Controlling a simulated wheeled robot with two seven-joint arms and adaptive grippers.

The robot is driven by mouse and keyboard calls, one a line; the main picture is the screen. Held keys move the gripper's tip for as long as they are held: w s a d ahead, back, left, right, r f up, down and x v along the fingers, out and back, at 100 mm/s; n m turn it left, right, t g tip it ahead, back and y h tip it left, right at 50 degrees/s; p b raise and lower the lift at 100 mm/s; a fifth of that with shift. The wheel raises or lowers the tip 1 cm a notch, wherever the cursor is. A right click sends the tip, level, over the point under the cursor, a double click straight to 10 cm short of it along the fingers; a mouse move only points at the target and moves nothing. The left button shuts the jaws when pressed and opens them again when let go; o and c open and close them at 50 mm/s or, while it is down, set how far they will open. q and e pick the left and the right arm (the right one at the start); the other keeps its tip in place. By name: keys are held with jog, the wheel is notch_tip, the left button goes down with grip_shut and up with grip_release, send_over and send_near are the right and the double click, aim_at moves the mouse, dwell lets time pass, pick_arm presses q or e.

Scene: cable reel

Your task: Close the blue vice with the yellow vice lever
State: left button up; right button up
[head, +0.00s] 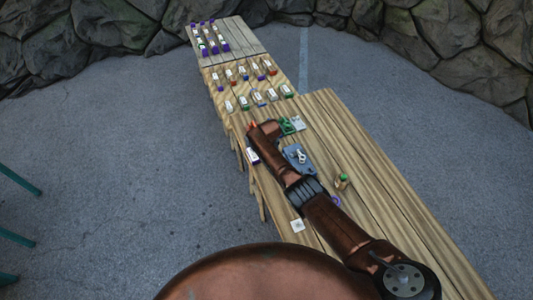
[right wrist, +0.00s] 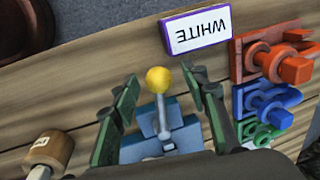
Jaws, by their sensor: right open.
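The blue vice (right wrist: 160,142) sits on the wooden table below my right gripper; part of it also shows in the head view (head: 293,160) beside my right arm. Its lever, a grey rod with a yellow ball end (right wrist: 158,80), sticks out toward the table edge. My right gripper (right wrist: 160,95) is open, with one green finger on each side of the lever and gaps on both sides. The right finger is closer to the ball. In the head view my arm hides the lever and the fingers. My left gripper is not in view.
Red (right wrist: 277,56), blue (right wrist: 264,101) and green (right wrist: 262,133) pieces stand to the right. A wooden cylinder (right wrist: 48,150) is at lower left. The table's right side (head: 385,190) is clear.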

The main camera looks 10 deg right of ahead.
notch_tip(320, 180, up, 12)
jog(key=s, duration=0.2)
jog(key=shift+d+f, duration=0.25)
jog(key=shift+s, duration=0.1)
dwell(0.4)
